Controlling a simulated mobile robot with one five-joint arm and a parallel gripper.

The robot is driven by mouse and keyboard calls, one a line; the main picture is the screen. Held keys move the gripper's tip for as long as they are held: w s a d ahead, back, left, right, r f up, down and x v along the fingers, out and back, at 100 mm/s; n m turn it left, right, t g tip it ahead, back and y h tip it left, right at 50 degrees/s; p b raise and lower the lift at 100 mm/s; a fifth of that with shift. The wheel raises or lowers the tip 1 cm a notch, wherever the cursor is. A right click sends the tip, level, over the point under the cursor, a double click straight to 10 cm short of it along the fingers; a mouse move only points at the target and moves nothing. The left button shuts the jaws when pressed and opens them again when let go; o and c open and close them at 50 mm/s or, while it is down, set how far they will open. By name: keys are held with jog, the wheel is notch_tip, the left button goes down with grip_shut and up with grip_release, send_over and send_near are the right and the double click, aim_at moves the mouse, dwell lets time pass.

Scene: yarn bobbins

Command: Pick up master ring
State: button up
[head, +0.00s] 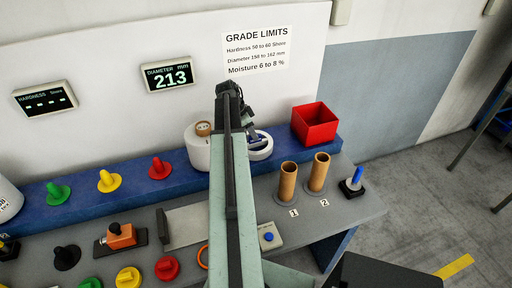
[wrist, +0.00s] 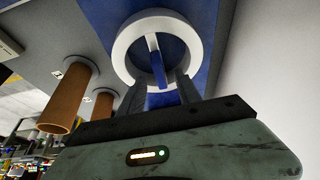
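A white ring (head: 261,149), which I take to be the master ring, lies on the blue raised shelf just right of my arm's end. I cannot tell whether the fingers touch the bar or ring. In the head view my arm hides part of the gripper and the ring's left side.
A white round device (head: 197,152) stands close left of the ring, a red bin (head: 315,124) to its right. Two brown tubes (head: 288,182) (head: 317,174) stand upright in front. A blue-topped peg (head: 354,181) is near the table's right end. Several coloured cones line the left.

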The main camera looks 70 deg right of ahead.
jog(key=b+x, duration=0.3)
jog(key=x, duration=0.1)
jog(key=shift+f, duration=0.25)
jog(key=shift+r, duration=0.2)
jog(key=shift+w, duration=0.1)
grip_shut()
dwell(0.7)
